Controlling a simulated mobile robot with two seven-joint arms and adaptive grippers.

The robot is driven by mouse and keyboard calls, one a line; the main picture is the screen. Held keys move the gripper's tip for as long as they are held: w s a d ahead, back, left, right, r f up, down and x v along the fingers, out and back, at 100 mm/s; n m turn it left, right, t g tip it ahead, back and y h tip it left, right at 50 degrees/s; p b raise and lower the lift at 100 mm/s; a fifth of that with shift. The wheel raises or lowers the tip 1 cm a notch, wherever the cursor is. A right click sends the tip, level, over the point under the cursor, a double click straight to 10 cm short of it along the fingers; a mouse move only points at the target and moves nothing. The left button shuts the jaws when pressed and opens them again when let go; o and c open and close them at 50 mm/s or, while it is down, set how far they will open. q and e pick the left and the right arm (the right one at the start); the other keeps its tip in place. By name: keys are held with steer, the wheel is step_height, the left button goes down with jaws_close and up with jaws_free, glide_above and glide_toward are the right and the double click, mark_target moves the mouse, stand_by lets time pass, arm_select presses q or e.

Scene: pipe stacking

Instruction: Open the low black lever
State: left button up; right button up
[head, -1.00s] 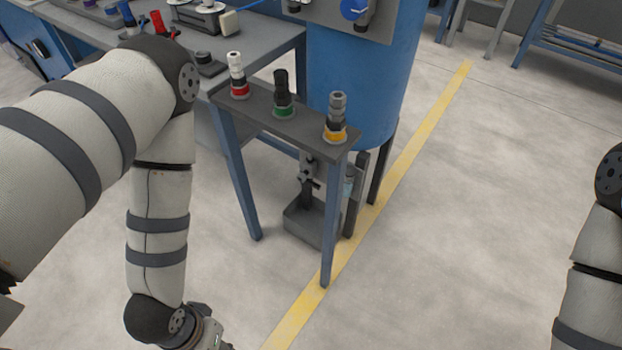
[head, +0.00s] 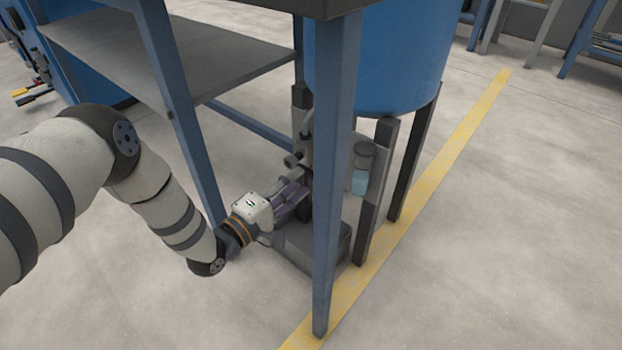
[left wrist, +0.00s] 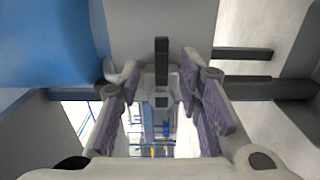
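The low black lever (left wrist: 162,62) shows in the left wrist view as a dark upright bar in front of a grey fitting. My left gripper (left wrist: 158,80) is open, with one purple-padded finger on each side of the lever in the picture. I see gaps between the fingers and the bar; I cannot tell how deep it sits between them. In the head view my left gripper (head: 296,194) is low at the valve (head: 303,150) under the blue tank. The lever is largely hidden there by the gripper and a table leg. My right gripper is not in view.
A blue table leg (head: 335,190) stands close to the right of my left gripper. A grey box (head: 300,248) is on the floor below it. The blue tank (head: 385,50) hangs above on dark legs. Open floor (head: 510,230) lies to the right.

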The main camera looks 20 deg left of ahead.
mark_target(307, 174)
arm_select(q)
steer(key=x, duration=0.2)
steer(key=b+x, duration=0.1)
steer(key=x, duration=0.1)
steer(key=shift+w+d+f, duration=0.1)
steer(key=shift+w+f, duration=0.1)
steer(key=shift+w, duration=0.1)
steer(key=shift+w+d+r, duration=0.1)
steer(key=shift+w, duration=0.2)
steer(key=shift+c, duration=0.4)
jaws_close()
